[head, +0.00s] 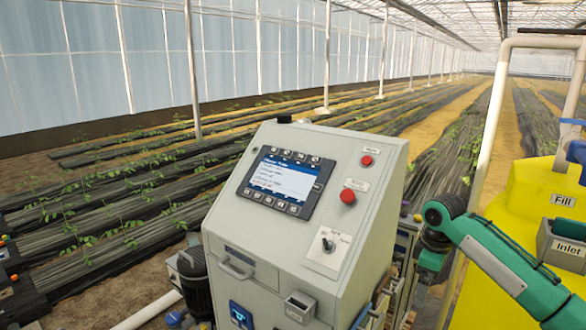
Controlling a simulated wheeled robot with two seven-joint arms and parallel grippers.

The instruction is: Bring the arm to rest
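My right arm, green with dark joints, comes in from the lower right of the head view. It bends at a dark joint beside the right side of the grey control cabinet (262,137), and a short green part hangs below that joint. No fingers of my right gripper show, and I cannot see whether it holds anything. My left arm and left gripper are not in view. The cabinet carries a lit screen (285,178), two red buttons (348,196) and a selector switch (328,244).
A yellow tank (520,200) marked Fill, with a grey Inlet box (562,245), stands at the right. A white pipe (492,130) rises between cabinet and tank. A dark motor (194,280) sits left of the cabinet. Plant rows stretch behind.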

